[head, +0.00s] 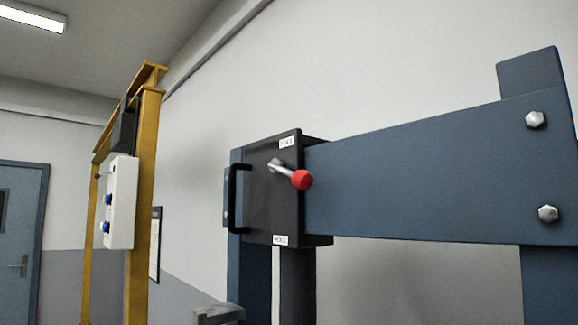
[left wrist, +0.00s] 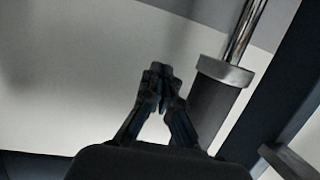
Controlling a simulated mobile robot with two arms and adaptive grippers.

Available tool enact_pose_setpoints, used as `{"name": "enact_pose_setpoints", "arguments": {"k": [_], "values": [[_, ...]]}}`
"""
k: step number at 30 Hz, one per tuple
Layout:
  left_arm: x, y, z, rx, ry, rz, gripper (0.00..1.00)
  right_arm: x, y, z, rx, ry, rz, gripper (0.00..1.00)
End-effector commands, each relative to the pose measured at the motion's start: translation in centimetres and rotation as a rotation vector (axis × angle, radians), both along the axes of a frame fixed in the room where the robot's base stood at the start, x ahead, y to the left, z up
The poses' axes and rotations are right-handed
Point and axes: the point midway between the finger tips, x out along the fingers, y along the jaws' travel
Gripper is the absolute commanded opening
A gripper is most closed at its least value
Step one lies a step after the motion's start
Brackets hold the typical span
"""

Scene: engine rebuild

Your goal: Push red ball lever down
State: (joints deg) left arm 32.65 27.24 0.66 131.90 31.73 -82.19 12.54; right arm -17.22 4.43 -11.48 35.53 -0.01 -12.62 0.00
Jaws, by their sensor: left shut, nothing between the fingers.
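The lever's red ball (head: 302,180) sits on the end of a short metal arm. The arm comes out of the upper middle of a black control box (head: 262,205) and slopes slightly down to the right. My left gripper (left wrist: 158,70) shows in the left wrist view, with its fingertips together and nothing between them. The lever is not seen in that view, and no contact with it shows. I cannot make out the left gripper in the head view. My right gripper is in neither view.
The box has a black handle (head: 233,198) on its left and small labels above and below. A blue steel beam (head: 430,170) runs right from it. A yellow frame (head: 143,190) carries a white panel (head: 121,203). In the wrist view a metal rod (left wrist: 243,30) enters a dark cylinder (left wrist: 210,110) near the fingers.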

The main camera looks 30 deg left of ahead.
Motion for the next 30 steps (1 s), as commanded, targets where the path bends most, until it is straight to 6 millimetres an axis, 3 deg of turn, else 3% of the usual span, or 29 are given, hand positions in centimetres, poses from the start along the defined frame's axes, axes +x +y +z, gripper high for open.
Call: {"name": "enact_pose_setpoints", "arguments": {"k": [1, 8, 14, 18, 24, 30], "values": [[0.0, 0.4, 3.1, -0.007, -0.055, -0.003, 0.00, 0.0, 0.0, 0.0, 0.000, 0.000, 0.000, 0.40], [-2.2, 1.4, 14.6, -0.044, -0.255, -0.036, 0.00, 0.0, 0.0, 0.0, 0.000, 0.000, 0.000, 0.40], [-6.3, 2.3, 23.9, -0.073, -0.430, -0.070, 0.00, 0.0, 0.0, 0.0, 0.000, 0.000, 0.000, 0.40], [-10.2, 2.9, 29.6, -0.091, -0.545, -0.096, 0.00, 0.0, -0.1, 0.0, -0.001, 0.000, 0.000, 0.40], [-15.2, 3.4, 34.9, -0.110, -0.667, -0.130, 0.00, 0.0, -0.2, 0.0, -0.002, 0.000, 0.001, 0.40], [-17.7, 3.6, 37.0, -0.118, -0.719, -0.147, 0.00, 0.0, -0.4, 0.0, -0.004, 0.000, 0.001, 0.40]]}}
